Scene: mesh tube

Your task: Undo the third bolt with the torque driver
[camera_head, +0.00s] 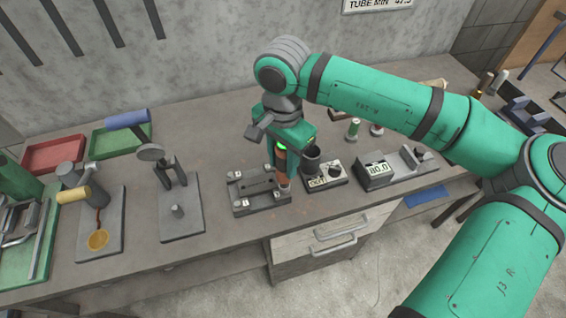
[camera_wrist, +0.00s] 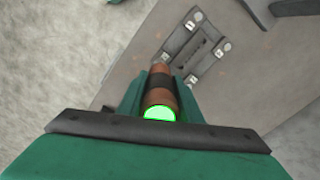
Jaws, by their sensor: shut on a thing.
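My gripper (camera_head: 283,148) is shut on the torque driver (camera_head: 281,166), an orange-brown cylinder with a dark band and a lit green end. The driver hangs about upright, its lower end by the right side of the grey clamp fixture (camera_head: 256,190). In the wrist view the driver (camera_wrist: 160,90) lies between my fingers, its green light facing the camera. The fixture (camera_wrist: 193,50) shows beyond it, with small white numbered tags at its corners.
Right of the fixture are a box marked OUT (camera_head: 325,183) with a dark cup (camera_head: 311,158) and a grey device (camera_head: 377,172) reading 80.0. Left stand a lever press (camera_head: 181,215) and a yellow-handled stand (camera_head: 97,215). Red (camera_head: 53,154) and green (camera_head: 118,140) trays sit behind.

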